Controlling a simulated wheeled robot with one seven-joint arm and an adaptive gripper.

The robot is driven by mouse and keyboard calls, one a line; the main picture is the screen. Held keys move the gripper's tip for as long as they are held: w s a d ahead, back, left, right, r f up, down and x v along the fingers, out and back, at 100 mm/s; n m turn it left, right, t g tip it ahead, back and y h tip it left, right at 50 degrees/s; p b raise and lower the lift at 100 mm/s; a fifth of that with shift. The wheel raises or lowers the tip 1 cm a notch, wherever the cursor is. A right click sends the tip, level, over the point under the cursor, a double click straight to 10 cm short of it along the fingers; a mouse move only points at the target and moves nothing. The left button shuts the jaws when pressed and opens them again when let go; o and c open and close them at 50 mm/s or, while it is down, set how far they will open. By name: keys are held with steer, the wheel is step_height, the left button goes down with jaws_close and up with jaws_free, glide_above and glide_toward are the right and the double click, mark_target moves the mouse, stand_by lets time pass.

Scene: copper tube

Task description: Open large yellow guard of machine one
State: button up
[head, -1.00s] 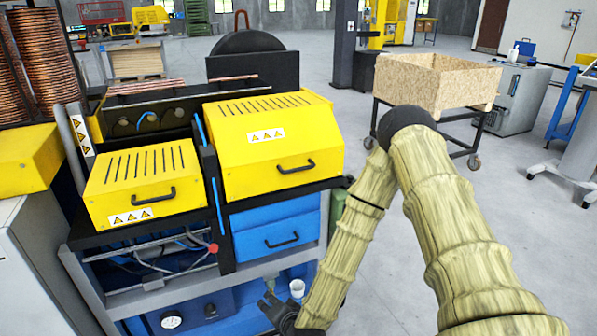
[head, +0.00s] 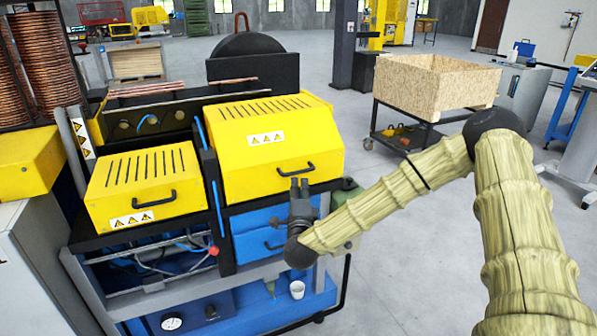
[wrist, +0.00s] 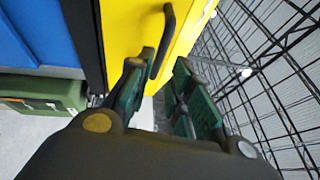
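The large yellow guard (head: 270,140) of the machine is closed, with slots on top, a warning label and a black handle (head: 296,169) on its front. The handle also shows in the wrist view (wrist: 165,40). My gripper (head: 299,183) is just below and in front of the handle, pointing up. In the wrist view my gripper (wrist: 163,72) has its two green-padded fingers apart, with a gap between them. The handle lies just beyond the left finger's tip; I cannot tell whether they touch. Nothing is held.
A smaller yellow guard (head: 145,185) with its own handle sits to the left, also closed. A blue drawer (head: 250,240) is below the large guard, partly hidden by my gripper. A wooden crate (head: 420,88) on a cart stands right, behind my arm.

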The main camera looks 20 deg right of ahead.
mark_target(298, 172)
steer(key=p+x, duration=0.2)
steer(key=x, duration=0.6)
steer(key=shift+a, duration=0.1)
steer(key=shift+f, duration=0.1)
jaws_close()
